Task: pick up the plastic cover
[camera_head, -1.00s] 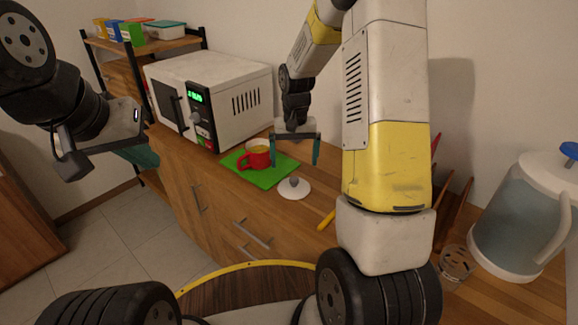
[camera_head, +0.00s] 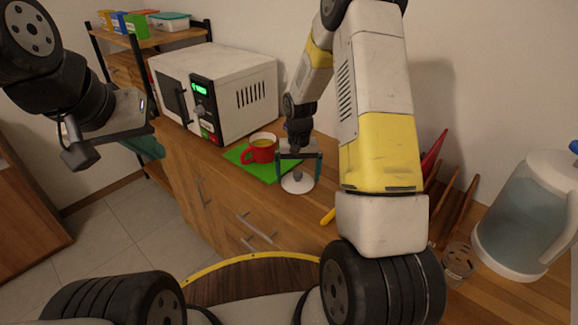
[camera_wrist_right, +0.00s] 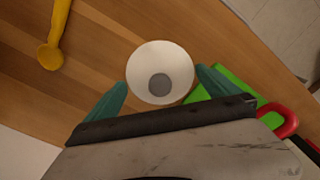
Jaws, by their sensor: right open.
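The plastic cover (camera_head: 298,183) is a white round lid with a grey knob, lying on the wooden counter at the near edge of the green mat. In the right wrist view the cover (camera_wrist_right: 160,72) shows between the fingertips. My right gripper (camera_head: 299,180) is open above the cover, with one teal finger on each side of it. In the right wrist view the right gripper's fingers (camera_wrist_right: 160,85) stand apart with the knob between and ahead of them. Contact cannot be told. My left gripper (camera_head: 140,148) is at the left, away from the counter, its fingers partly hidden.
A red mug (camera_head: 262,150) stands on the green mat (camera_head: 236,155) just left of my right gripper. A microwave (camera_head: 235,85) is behind. A yellow spoon (camera_wrist_right: 52,45) lies beside the cover. A water pitcher (camera_head: 520,220) and a glass (camera_head: 458,262) stand at the right.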

